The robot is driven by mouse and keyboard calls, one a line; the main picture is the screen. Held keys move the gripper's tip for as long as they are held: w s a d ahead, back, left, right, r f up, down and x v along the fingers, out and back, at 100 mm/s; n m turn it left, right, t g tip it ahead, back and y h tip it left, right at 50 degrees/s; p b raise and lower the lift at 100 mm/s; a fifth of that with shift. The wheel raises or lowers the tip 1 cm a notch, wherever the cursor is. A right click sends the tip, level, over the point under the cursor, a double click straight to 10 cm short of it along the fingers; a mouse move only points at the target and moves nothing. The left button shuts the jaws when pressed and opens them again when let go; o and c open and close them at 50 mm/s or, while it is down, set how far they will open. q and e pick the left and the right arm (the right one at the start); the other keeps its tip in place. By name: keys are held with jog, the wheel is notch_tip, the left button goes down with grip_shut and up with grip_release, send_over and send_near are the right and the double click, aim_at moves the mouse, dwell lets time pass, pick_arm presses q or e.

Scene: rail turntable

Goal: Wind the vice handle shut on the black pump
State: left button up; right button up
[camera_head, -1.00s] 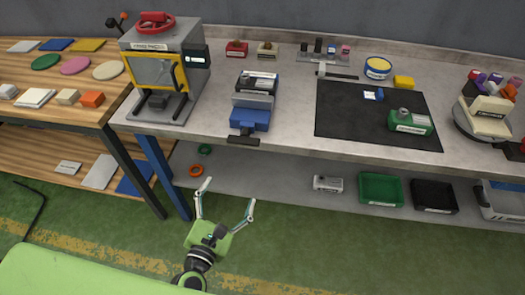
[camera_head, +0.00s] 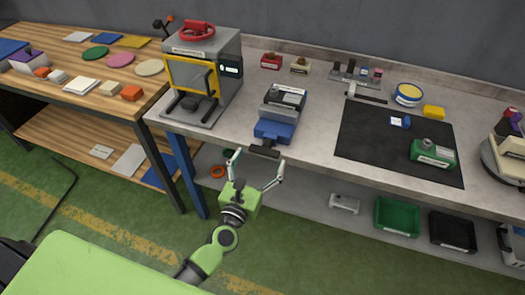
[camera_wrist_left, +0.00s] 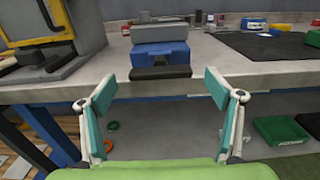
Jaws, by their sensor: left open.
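The blue vice (camera_head: 276,127) stands at the front edge of the grey bench, and it also shows in the left wrist view (camera_wrist_left: 160,54). Its dark handle bar (camera_head: 264,152) sticks out level over the bench edge (camera_wrist_left: 161,72). The black pump (camera_head: 288,94) with a white label sits at the vice's grey jaws; I cannot tell whether the jaws touch it. My left gripper (camera_head: 255,170) is open and empty, just in front of and below the handle. In the left wrist view its two fingers (camera_wrist_left: 163,100) stand wide apart, one towards each side of the handle. My right gripper is not in view.
A grey press with a yellow-framed door (camera_head: 191,76) stands left of the vice. A black mat (camera_head: 385,140) with a green pump (camera_head: 432,152) lies to the right. A lower shelf holds a green bin (camera_head: 397,217). Floor in front is clear.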

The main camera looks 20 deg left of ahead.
aim_at(266, 148)
pick_arm(q)
jog(key=shift+w+d, duration=0.1)
jog(key=shift+w, duration=1.2)
jog(key=shift+c, duration=0.3)
jog(key=c, duration=1)
jog(key=shift+c, duration=0.2)
